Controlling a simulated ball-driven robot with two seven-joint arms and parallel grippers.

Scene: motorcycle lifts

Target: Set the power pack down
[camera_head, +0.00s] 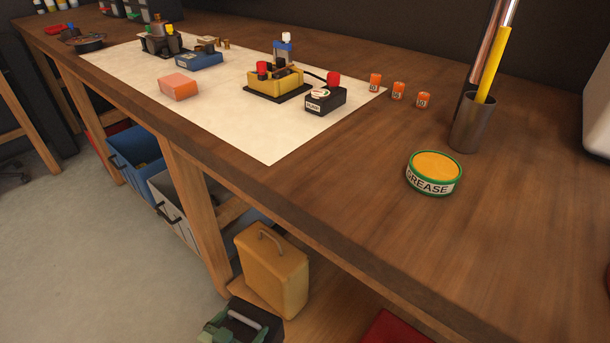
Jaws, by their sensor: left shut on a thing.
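The power pack (259,329) looks like a dark box with a grey bar handle at the bottom edge of the view, in front of the bench's lower shelf. Its lower part is cut off by the picture edge. My left gripper (226,332), with green parts, is at its left side and shut on it. The fingertips are hard to make out, and I cannot tell whether the pack touches anything below. My right gripper is out of view.
A tan case (282,276) with a handle stands on the lower shelf behind the pack. The workbench (480,240) carries a grease tin (434,167), a pencil cup (473,125) and a pale mat (262,140) with small devices. Its front right stretch is clear.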

